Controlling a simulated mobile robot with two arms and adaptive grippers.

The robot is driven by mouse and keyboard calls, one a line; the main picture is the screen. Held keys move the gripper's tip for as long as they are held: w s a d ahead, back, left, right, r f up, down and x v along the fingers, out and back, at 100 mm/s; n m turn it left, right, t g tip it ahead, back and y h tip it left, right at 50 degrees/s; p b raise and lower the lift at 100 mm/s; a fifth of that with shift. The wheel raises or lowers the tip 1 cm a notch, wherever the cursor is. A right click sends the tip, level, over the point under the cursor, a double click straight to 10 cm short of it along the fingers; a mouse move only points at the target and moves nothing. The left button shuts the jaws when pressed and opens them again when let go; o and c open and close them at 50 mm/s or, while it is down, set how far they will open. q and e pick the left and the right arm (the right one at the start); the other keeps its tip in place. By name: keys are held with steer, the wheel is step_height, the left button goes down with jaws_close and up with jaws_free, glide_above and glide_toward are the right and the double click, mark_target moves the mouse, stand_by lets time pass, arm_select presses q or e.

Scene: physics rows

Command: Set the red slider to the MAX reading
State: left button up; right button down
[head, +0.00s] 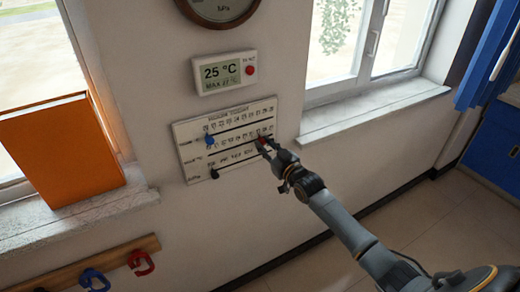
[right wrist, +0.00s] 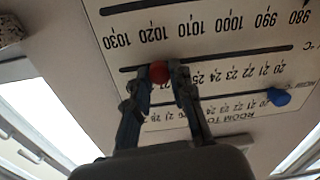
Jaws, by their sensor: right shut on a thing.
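The scale panel (head: 195,164) is on the wall, with rows of numbers and slots. The red slider (right wrist: 159,71) sits in the middle slot, the one marked °C. My right gripper (right wrist: 160,78) is shut on it, a finger on each side. Its fingers hide the numbers beside the knob, so its exact reading is unclear; it stands past 25 on the higher side. The blue slider (head: 209,140) is at the left of the upper slot. The thermometer display (head: 224,72) above reads 25 °C; its MAX figure is too small to read surely. My left gripper is out of view.
A black slider (head: 214,174) is at the left of the lowest slot. A round gauge (head: 217,9) hangs above the display. An orange board (head: 62,150) stands on the left sill. A hook rail (head: 75,272) is below. The wall right of the panel is clear.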

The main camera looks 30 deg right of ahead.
steer(key=shift+a, duration=0.15)
steer(key=c, duration=1.1)
jaws_free()
steer(key=shift+c, duration=0.2)
steer(key=s, duration=1.2)
steer(key=shift+d, duration=0.45)
steer(key=s+f+m+g+h, duration=0.1)
steer(key=s+f+g, duration=0.3)
steer(key=f, duration=0.8)
steer(key=s+a+f+g, duration=0.1)
steer(key=s+f, duration=0.4)
steer(key=f, duration=0.7)
steer(key=s+f+m+g+h, duration=0.1)
steer(key=s+f+g, duration=0.3)
steer(key=f, duration=0.8)
steer(key=s+a+f+g, duration=0.2)
steer(key=s+f, duration=0.4)
steer(key=s, duration=0.6)
steer(key=s+a+f+n+g, duration=0.1)
steer(key=s+a+f+g, duration=0.2)
steer(key=s, duration=0.8)
steer(key=s+a+f+g, duration=0.3)
steer(key=s+a+f, duration=0.3)
steer(key=s+f, duration=0.5)
steer(key=shift+s+f+n+y, duration=0.2)
steer(key=shift+s+n+y, duration=0.2)
steer(key=shift+s, duration=0.45)
